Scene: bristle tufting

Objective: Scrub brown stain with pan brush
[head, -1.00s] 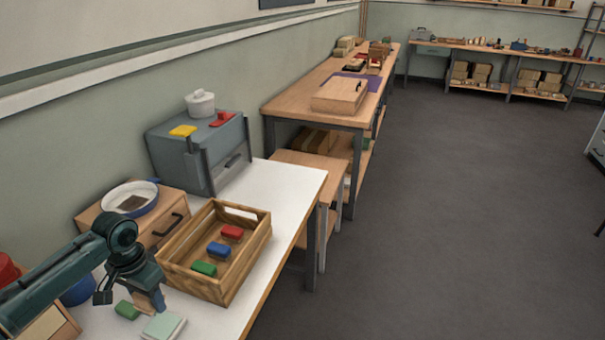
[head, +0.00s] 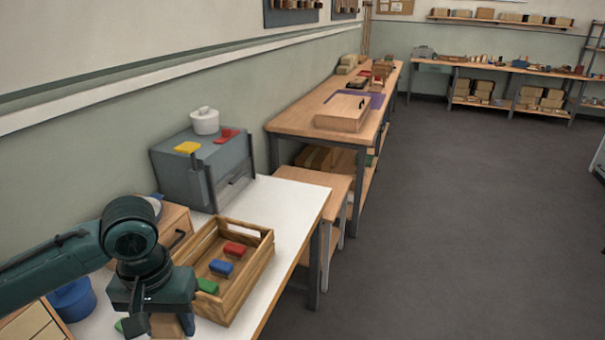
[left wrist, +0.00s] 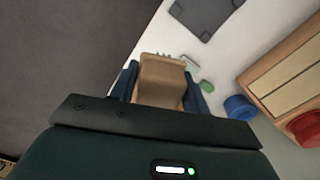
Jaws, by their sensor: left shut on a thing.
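My left gripper (head: 150,318) is low over the front of the white table, beside the slatted wooden crate. It is shut on a wooden brush-like block, taken to be the pan brush (left wrist: 161,82); short bristle-like points show at its far end in the left wrist view. The blue fingers of the gripper (left wrist: 160,92) sit on both sides of it. The pan (head: 155,204) shows only as a bit of blue-and-white rim on a wooden box, behind my left arm. The brown stain is hidden now. My right gripper is not in view.
The crate (head: 264,268) holds red, blue and green blocks. A grey cabinet (head: 185,178) with a white pot (head: 205,121) stands behind. A blue round container (head: 72,299) is at the left. A green block (left wrist: 207,87) lies near the brush. White table is clear right of the crate.

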